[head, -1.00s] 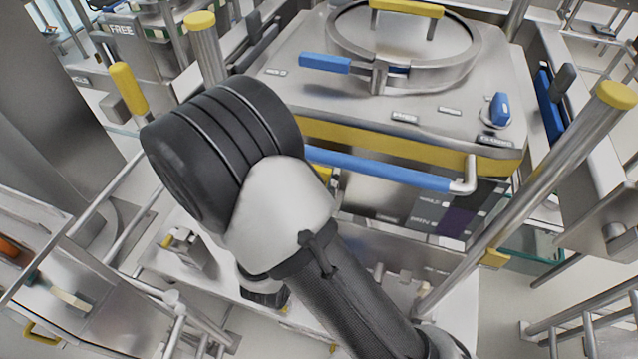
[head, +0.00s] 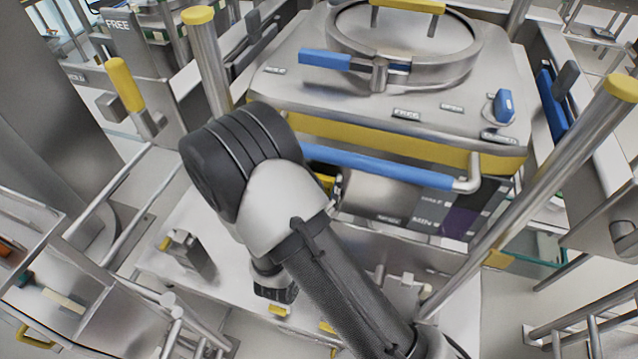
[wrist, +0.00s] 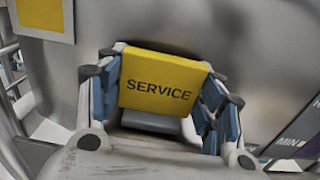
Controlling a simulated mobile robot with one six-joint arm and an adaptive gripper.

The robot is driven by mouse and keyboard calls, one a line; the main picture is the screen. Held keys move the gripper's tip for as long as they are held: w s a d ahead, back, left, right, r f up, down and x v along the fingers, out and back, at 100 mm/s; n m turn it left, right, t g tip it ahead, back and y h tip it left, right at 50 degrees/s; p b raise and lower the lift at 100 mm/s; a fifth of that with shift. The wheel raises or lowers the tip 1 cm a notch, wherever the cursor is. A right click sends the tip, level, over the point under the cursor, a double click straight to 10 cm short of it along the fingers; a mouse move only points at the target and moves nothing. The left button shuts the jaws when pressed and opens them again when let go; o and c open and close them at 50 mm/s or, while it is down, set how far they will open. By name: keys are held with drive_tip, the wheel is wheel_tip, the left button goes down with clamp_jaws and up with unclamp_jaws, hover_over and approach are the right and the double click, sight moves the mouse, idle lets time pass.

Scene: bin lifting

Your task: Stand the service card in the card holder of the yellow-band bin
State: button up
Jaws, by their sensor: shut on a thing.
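The yellow service card (wrist: 160,80) is between the blue pads of my gripper (wrist: 161,96) in the wrist view. Its word SERVICE faces the wrist camera and reads upright, with a slight tilt. My gripper is shut on the card, in front of a grey metal wall. The yellow-band bin (head: 487,158) stands at centre right in the head view, with a blue front handle (head: 385,167). I cannot make out the card holder clearly in either view.
A yellow square (wrist: 44,14) is on the wall at the upper left in the wrist view. A dark label panel (wrist: 296,135) is at the right. In the head view, a yellow-capped post (head: 207,60) stands left of the bin, and another slanted post (head: 560,165) stands right.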

drive_tip(key=shift+f, duration=0.1)
drive_tip(key=o, duration=0.6)
drive_tip(key=shift+f, duration=0.1)
drive_tip(key=o, duration=0.5)
drive_tip(key=shift+s+a+r, duration=0.1)
drive_tip(key=shift+s+r, duration=0.05)
drive_tip(key=shift+r, duration=0.1)
drive_tip(key=v, duration=1.1)
drive_tip(key=shift+s+a+f, duration=0.1)
drive_tip(key=shift+s, duration=0.25)
